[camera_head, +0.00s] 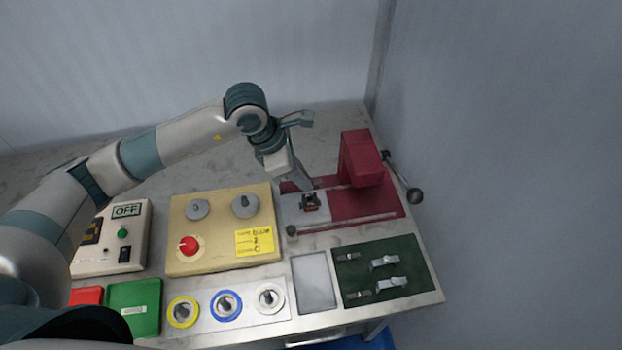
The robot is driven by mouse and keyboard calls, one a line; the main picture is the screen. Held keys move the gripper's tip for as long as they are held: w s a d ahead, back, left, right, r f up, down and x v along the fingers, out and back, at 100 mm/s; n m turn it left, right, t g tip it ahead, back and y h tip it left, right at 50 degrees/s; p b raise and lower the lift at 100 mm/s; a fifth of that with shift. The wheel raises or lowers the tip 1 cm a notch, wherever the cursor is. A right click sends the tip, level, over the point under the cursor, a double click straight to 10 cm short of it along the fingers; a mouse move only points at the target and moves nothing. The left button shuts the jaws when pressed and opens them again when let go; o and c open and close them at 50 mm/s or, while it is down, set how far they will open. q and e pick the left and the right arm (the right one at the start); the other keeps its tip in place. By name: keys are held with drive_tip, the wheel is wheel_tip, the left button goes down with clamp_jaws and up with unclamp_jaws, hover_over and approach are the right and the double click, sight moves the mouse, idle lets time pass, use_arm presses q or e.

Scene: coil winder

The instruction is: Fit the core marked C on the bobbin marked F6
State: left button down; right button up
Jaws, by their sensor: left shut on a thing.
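My left gripper (304,184) reaches down from the upper left to the red and grey machine. It is shut on a small dark part with brownish-orange areas (311,202), at the grey plate of that machine. I cannot tell whether this part is the bobbin, the core or both together; no F6 or C mark is legible on it. Small grey parts (386,261) lie on a dark green mat (372,273) at the lower right; their marks are too small to read. My right gripper is not in view.
The red machine (360,160) has a ball-ended lever (414,195) on its right. A beige panel (185,262) holds grey knobs, a red knob and a yellow note (254,242). An empty grey tray (314,282) sits left of the mat. Spools (226,305) line the front.

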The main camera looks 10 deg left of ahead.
sight(303, 201)
use_arm(q)
drive_tip(key=shift+f, duration=0.1)
drive_tip(key=shift+f+b, duration=1)
drive_tip(key=shift+f, duration=1.4)
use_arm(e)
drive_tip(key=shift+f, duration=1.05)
use_arm(q)
drive_tip(key=shift+f+b, duration=0.35)
drive_tip(key=shift+b, duration=0.05)
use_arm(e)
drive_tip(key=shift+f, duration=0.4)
use_arm(q)
drive_tip(key=c, duration=1.8)
unclamp_jaws()
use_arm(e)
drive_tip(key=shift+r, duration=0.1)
use_arm(q)
drive_tip(key=shift+r, duration=0.1)
drive_tip(key=b+v, duration=0.4)
drive_tip(key=v, duration=1.3)
drive_tip(key=shift+b, duration=0.3)
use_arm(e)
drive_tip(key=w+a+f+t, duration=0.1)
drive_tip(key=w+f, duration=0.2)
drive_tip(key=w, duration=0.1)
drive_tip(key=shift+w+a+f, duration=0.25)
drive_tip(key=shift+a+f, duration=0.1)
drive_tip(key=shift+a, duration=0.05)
